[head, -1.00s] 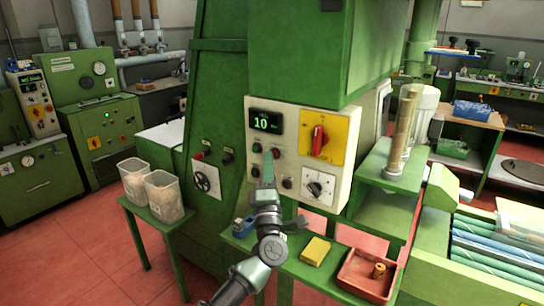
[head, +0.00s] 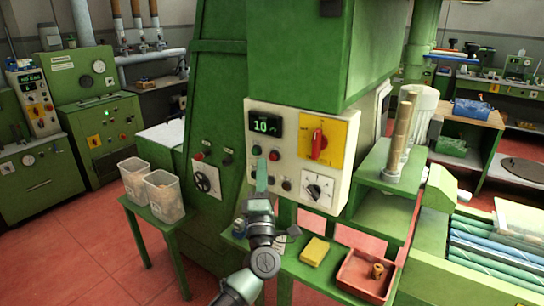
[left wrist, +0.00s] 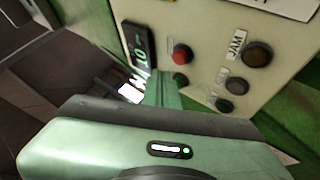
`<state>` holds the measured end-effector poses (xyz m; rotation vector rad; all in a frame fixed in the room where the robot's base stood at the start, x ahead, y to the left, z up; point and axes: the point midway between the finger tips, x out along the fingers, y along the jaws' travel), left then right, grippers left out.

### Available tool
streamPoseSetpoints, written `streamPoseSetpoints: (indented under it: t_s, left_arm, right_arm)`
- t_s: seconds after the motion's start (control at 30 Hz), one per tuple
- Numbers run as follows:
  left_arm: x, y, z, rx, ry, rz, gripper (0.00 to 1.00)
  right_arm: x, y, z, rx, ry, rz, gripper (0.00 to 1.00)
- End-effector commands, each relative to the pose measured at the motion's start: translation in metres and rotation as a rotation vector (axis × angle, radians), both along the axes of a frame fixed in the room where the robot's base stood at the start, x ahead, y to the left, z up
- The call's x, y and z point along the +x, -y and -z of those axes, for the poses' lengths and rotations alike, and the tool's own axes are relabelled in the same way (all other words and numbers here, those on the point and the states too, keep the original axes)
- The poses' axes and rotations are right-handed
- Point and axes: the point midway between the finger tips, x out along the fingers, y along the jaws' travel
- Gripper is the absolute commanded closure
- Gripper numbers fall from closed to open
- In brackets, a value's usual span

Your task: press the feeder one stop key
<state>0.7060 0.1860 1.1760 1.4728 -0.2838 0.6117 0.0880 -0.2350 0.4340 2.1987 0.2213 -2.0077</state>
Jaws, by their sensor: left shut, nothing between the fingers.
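The white control panel (head: 294,200) faces me on the green machine. Below its display (head: 266,124) are a green button (head: 256,150) and a red button (head: 274,155); I cannot read their labels. The red button also shows in the left wrist view (left wrist: 181,54), with a darker button (left wrist: 179,79) beside it, close to the fingers. My left gripper (head: 262,168) is shut and empty, its tips just below the green and red buttons in the head view. Its fingers also show in the left wrist view (left wrist: 163,90). I cannot tell whether they touch the panel. My right gripper is out of view.
A yellow plate with a red switch (head: 320,142) and a white dial (head: 317,188) are right of the buttons. A button labelled JAM (left wrist: 258,54) is nearby. Below are a yellow block (head: 314,251) and a red tray (head: 350,283). Clear bins (head: 164,196) stand left.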

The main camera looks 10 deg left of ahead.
Motion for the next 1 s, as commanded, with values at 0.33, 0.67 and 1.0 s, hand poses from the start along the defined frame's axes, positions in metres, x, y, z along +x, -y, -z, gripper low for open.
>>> streamPoseSetpoints:
  t_s: [0.33, 0.67, 1.0]
  left_arm:
    - [-0.032, -0.011, -0.002, 0.001, -0.001, 0.0, 1.0]
    - [-0.036, -0.013, -0.001, 0.001, 0.001, -0.001, 1.0]
    - [-0.036, -0.013, -0.001, 0.001, 0.0, -0.001, 1.0]
  right_arm:
    - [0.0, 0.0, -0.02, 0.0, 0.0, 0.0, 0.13]
    - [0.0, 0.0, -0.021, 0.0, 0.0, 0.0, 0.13]
    - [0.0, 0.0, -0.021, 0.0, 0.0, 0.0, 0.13]
